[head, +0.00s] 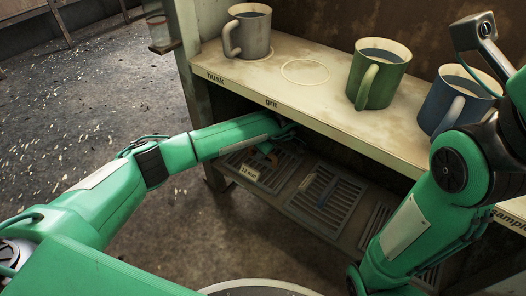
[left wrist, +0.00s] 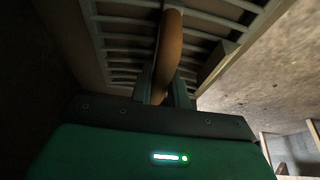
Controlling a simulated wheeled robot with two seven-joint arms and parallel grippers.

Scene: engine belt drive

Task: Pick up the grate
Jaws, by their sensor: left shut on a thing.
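A slatted metal grate (head: 284,168) with a small white label at its front is on the low shelf, under the counter. A second slatted grate (head: 325,192) lies to its right. My left gripper (head: 284,132) reaches in under the counter, and its fingers are hard to see there. In the left wrist view, my left gripper (left wrist: 165,84) is shut on the curved orange-brown handle (left wrist: 171,40) of the grate, whose slats (left wrist: 118,38) fill the top. I cannot tell whether the grate touches the shelf. My right arm enters at the right; its gripper does not show.
Above is a counter (head: 335,118) marked "husk" and "grit". On it stand a grey mug (head: 258,38), a green mug (head: 387,80) and a blue mug (head: 440,100), with an empty ring (head: 305,72) between grey and green. A post (head: 187,60) stands left. Floor is open at left.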

